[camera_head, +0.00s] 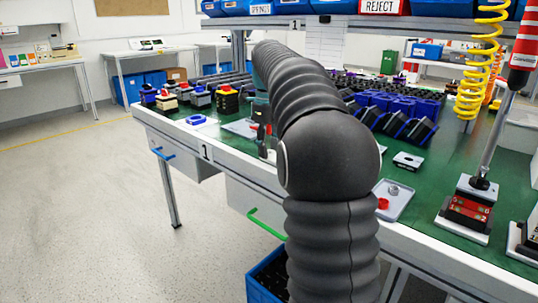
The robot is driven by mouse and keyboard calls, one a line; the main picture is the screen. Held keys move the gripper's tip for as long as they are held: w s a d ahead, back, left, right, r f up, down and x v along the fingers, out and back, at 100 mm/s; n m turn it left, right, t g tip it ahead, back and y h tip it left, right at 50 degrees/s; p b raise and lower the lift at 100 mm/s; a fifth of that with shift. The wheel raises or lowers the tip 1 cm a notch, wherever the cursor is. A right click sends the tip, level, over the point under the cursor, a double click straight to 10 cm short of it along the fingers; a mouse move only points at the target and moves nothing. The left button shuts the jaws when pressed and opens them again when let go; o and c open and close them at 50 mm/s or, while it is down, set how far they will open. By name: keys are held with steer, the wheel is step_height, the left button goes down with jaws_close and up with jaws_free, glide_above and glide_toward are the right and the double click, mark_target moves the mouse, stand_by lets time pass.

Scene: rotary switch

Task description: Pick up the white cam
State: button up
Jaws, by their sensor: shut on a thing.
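My gripper (262,146) shows small and dark over the front edge of the green bench, partly covered by my own arm. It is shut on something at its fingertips. A small pale piece (271,156) shows there, which may be the white cam, but it is too small to tell for sure. No other white cam can be made out. A grey tray (232,125) with a red part lies just left of my gripper.
The green bench (432,185) holds black and red switch units (467,208) at right, a tray (394,207) with a red ring, blue bins (400,112) and several small assemblies (228,99) at left. A yellow coiled hose (480,60) hangs at right. The floor at left is clear.

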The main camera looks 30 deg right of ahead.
steer(key=shift+d+f, duration=0.1)
steer(key=shift+f, duration=0.2)
